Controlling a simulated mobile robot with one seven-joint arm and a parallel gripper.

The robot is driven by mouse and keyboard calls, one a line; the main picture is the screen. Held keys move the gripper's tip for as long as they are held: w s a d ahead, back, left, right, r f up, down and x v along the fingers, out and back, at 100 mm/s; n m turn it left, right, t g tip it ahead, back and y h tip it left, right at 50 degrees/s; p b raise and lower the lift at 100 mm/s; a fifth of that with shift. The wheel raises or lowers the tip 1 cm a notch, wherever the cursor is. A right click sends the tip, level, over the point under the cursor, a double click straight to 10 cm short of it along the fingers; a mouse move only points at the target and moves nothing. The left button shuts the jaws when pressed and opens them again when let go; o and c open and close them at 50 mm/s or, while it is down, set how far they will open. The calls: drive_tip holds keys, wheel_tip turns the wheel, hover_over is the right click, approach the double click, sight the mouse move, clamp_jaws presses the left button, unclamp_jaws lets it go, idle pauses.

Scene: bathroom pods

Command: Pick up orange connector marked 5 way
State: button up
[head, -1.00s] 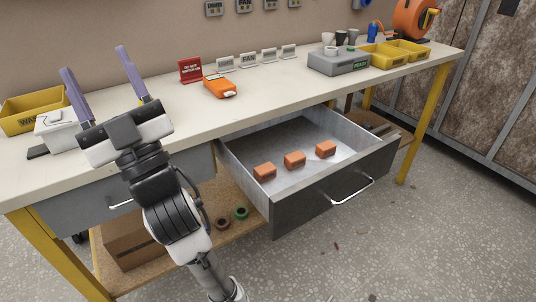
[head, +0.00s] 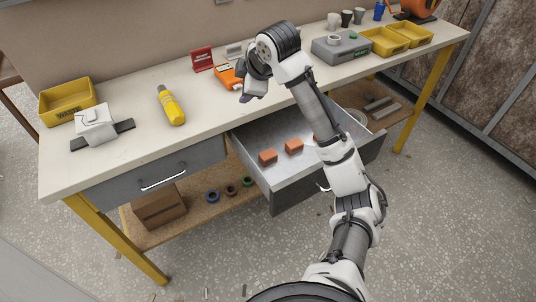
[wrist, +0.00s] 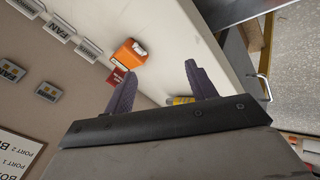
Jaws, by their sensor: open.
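Two orange block connectors (head: 267,157) (head: 293,146) sit apart in the open grey drawer (head: 286,187) under the bench. Their markings are too small to read. The drawer's right part is hidden behind my arm. My gripper (head: 247,92) is above the bench top, behind and above the drawer, beside an orange device (head: 229,77). In the wrist view my gripper (wrist: 160,70) has its two purple fingers apart with nothing between them. The orange device (wrist: 128,54) lies beyond them, and no drawer connector can be made out in that view.
A closed drawer (head: 155,172) is at left. Rolls lie on the lower shelf.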

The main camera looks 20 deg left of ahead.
drive_tip(key=s+d+f+n+g+h, duration=0.2)
drive_tip(key=d+f+n+g+h, duration=0.1)
drive_tip(key=f+n+h, duration=0.1)
drive_tip(key=n+g+h, duration=0.1)
drive_tip(key=n+h, duration=0.1)
hover_over(268, 154)
drive_tip(key=f, duration=0.9)
drive_tip(key=shift+w+d+f, duration=0.1)
drive_tip(key=shift+w+f, duration=0.15)
drive_tip(key=shift+f, duration=0.1)
drive_tip(key=shift+s+f, duration=0.2)
drive_tip(key=shift+f, duration=2.45)
drive_tip(key=shift+c, duration=0.2)
drive_tip(key=c, duration=1)
drive_tip(key=shift+r, duration=0.15)
